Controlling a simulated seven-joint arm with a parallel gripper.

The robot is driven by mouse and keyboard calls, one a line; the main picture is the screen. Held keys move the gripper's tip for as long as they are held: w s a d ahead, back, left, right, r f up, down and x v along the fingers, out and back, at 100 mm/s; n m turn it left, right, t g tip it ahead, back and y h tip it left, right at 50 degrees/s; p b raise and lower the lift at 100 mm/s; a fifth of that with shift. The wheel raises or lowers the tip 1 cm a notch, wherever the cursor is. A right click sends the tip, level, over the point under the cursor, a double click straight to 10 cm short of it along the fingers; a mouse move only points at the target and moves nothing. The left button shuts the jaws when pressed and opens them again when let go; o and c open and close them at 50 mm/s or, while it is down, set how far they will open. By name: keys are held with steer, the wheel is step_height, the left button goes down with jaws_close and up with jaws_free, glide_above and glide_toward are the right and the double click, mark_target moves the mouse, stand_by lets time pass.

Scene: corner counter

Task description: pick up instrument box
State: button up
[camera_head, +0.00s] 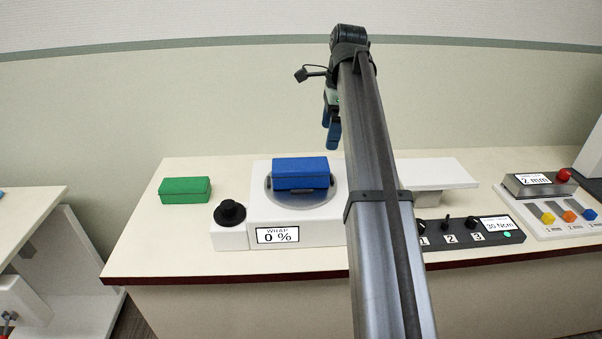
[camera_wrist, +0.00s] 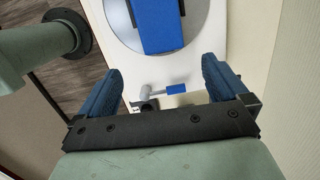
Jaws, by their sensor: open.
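A blue box (camera_head: 300,173) sits on the grey round plate (camera_head: 283,199) of a white unit marked "WRAP 0 %". A green box (camera_head: 185,190) lies on the counter to its left. I cannot tell from the pictures which one is the instrument box. My gripper (camera_head: 331,128) is raised above the back of the counter, above and right of the blue box, with its blue fingers pointing down. In the wrist view my gripper (camera_wrist: 160,70) is open with nothing between the fingers; the blue box (camera_wrist: 158,25) shows beyond the fingertips, at the top edge.
A black knob (camera_head: 229,212) stands left of the plate. A numbered control panel (camera_head: 465,230) and a tray of coloured pieces (camera_head: 565,215) are at right. A small blue-handled tool (camera_wrist: 175,89) shows in the wrist view. Counter around the green box is clear.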

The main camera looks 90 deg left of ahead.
mark_target(301, 163)
steer(key=s+r, duration=0.2)
steer(key=s, duration=0.3)
steer(key=f, duration=0.5)
steer(key=s+f, duration=0.1)
steer(key=f, duration=0.2)
steer(key=shift+a, duration=0.25)
steer(key=shift+s+a+f, duration=0.1)
steer(key=shift+s+f, duration=0.1)
steer(key=shift+f, duration=0.7)
steer(key=shift+s+f, duration=0.2)
steer(key=shift+f, duration=0.75)
steer(key=shift+s+a+f, duration=0.1)
steer(key=shift+s+f, duration=0.1)
steer(key=shift+f, duration=0.7)
steer(key=shift+r, duration=0.1)
steer(key=c, duration=1.4)
